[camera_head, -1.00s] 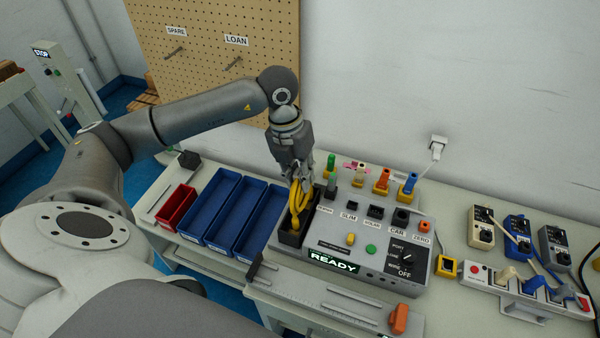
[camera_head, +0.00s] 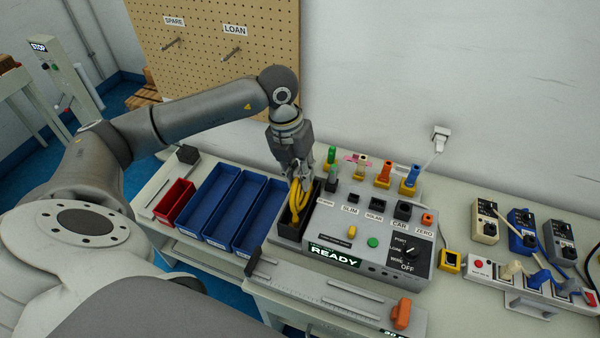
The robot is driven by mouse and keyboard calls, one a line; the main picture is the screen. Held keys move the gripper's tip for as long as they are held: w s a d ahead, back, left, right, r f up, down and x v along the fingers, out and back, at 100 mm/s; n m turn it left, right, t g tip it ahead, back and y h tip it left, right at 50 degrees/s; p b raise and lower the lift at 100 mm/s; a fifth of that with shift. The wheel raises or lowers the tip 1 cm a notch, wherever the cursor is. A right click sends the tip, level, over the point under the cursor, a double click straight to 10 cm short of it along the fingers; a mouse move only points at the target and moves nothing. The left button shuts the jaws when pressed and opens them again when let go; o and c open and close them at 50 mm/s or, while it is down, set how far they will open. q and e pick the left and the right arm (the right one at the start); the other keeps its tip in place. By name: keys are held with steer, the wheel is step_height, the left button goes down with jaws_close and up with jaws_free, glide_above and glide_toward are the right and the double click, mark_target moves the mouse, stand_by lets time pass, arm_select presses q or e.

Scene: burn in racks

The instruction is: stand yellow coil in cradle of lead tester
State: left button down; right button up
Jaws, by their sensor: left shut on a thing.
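The yellow coil (camera_head: 298,199) stands upright in the black cradle (camera_head: 289,228) at the left side of the grey lead tester (camera_head: 375,245). My left gripper (camera_head: 300,181) points down over the cradle and is shut on the coil's upper part. The fingers hide part of the coil, and its lower end is hidden inside the cradle's walls. I cannot tell whether it touches the cradle's floor. The tester's display reads READY. My right gripper is not in view.
Several blue bins (camera_head: 235,212) and a red bin (camera_head: 174,201) lie left of the cradle. Colored plugs (camera_head: 384,173) stand behind the tester. A rail with an orange handle (camera_head: 401,314) runs along the front. Chargers (camera_head: 522,231) and a power strip (camera_head: 512,271) are on the right.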

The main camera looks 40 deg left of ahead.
arm_select(q)
steer(key=shift+f, duration=0.2)
steer(key=c, duration=1.2)
jaws_free()
steer(key=shift+c, duration=0.2)
steer(key=shift+r, duration=0.15)
step_height(320, 180, up, 12)
steer(key=a, duration=0.2)
steer(key=shift+s+f, duration=0.2)
steer(key=shift+s, duration=0.05)
steer(key=shift+a, duration=0.1)
